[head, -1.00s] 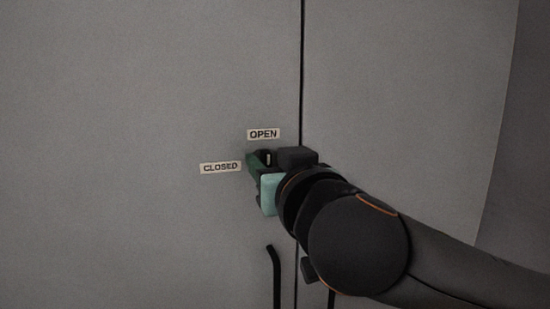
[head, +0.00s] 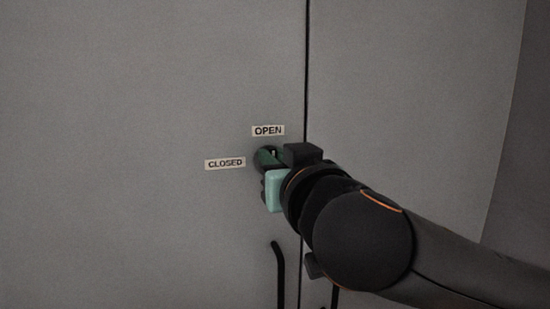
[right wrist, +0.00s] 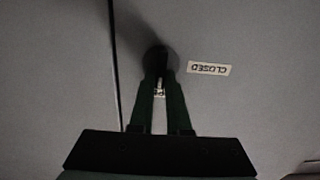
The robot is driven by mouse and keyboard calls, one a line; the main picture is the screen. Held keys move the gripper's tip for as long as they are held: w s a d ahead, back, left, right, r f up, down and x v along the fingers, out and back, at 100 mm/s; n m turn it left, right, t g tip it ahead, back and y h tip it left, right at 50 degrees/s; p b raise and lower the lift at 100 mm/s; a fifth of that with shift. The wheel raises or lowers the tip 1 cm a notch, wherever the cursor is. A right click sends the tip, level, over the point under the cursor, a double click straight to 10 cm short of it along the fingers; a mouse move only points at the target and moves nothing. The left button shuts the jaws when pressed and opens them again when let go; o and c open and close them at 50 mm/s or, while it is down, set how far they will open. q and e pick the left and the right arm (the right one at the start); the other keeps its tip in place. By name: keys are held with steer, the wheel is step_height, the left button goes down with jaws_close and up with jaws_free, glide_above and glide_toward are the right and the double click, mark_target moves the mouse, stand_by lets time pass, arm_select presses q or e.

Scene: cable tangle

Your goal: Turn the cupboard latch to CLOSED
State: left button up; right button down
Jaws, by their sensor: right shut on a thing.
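The cupboard latch (head: 264,152) is a small dark round knob on the left door, just below the OPEN label (head: 268,130) and right of the CLOSED label (head: 225,163). My right gripper (head: 271,159) reaches it from the lower right and is shut on it. In the right wrist view the two green fingers (right wrist: 159,84) close in on the dark latch (right wrist: 155,58), with a small pale mark between them. The CLOSED label (right wrist: 208,68) appears upside down there. The fingers hide much of the latch, so I cannot tell which way it points. My left gripper is not in view.
The grey left door (head: 130,220) and right door (head: 410,90) meet at a dark vertical seam right of the latch. A black bar handle (head: 279,275) is below the latch, close to my right arm. The door face on the left is clear.

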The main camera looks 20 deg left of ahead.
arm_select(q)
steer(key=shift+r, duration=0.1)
arm_select(e)
steer(key=shift+n, duration=0.4)
arm_select(q)
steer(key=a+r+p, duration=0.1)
steer(key=p, duration=0.1)
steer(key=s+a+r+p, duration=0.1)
steer(key=p, duration=0.1)
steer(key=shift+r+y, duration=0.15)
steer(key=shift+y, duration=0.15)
arm_select(e)
steer(key=n, duration=1.1)
steer(key=a+f+n, duration=0.1)
steer(key=n, duration=0.5)
steer(key=shift+s+f, duration=0.1)
steer(key=shift+s, duration=0.2)
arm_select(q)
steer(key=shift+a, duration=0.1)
arm_select(e)
steer(key=c, duration=0.9)
jaws_free()
